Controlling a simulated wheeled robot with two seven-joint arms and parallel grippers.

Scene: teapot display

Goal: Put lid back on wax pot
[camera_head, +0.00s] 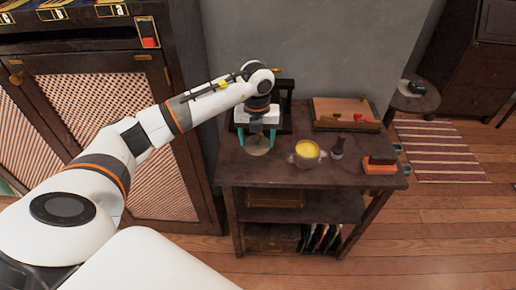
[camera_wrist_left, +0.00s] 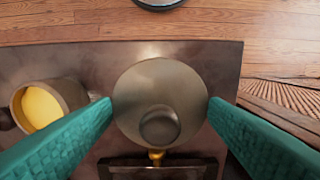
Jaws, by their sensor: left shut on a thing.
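The wax pot (camera_head: 306,152) stands open on the dark table with yellow wax inside and small handles on its sides. It also shows at the left of the left wrist view (camera_wrist_left: 45,104). The lid (camera_wrist_left: 160,100) is a round grey-brown disc with a round knob. My left gripper (camera_head: 257,136) is shut on the lid, its teal fingers at opposite edges of the rim (camera_wrist_left: 160,110). In the head view the lid (camera_head: 258,148) is left of the pot, apart from it. I cannot tell how far it is above the table. My right gripper is not in view.
A dark stand is behind my gripper. The front strip is clear.

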